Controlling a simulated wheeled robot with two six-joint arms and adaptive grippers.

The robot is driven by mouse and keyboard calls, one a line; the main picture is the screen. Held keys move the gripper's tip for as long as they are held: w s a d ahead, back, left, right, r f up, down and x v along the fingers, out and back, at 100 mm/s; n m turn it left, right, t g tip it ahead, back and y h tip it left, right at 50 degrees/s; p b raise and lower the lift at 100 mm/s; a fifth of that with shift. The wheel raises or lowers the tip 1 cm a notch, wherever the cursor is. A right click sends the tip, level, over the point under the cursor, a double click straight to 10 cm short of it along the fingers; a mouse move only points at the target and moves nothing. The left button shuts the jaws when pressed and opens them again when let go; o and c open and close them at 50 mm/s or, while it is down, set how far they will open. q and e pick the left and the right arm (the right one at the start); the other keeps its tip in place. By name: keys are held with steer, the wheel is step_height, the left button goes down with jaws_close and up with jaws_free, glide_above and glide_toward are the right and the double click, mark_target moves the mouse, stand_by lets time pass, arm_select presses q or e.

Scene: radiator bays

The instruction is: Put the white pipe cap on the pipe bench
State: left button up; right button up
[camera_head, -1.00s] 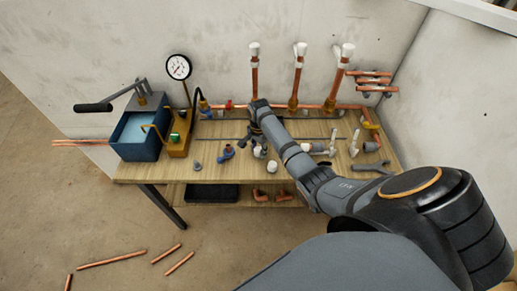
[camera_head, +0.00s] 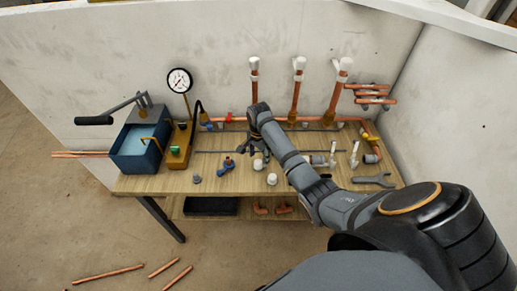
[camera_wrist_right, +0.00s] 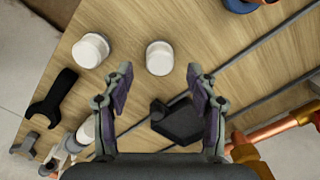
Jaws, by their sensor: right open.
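Two short white caps stand apart on the wooden pipe bench (camera_head: 150,184). In the head view one cap (camera_head: 258,164) is just in front of my right gripper (camera_head: 257,148) and the other (camera_head: 272,179) is nearer the front edge. In the right wrist view one cap (camera_wrist_right: 160,58) lies ahead of and between the fingertips of my open, empty right gripper (camera_wrist_right: 155,82); the other cap (camera_wrist_right: 90,50) is left of the fingers. I see no contact with either cap. My left gripper is not in view.
A dark wrench (camera_wrist_right: 50,105) and a dark block (camera_wrist_right: 180,122) lie near the fingers. A blue tank (camera_head: 137,148) with a gauge (camera_head: 180,80) stands at the left. White-topped copper pipes (camera_head: 297,90) rise at the back. Copper pipes lie on the floor.

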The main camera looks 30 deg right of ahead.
mark_target(259, 162)
step_height(259, 162, up, 8)
steer(key=shift+b, duration=0.35)
steer(key=shift+s, duration=0.1)
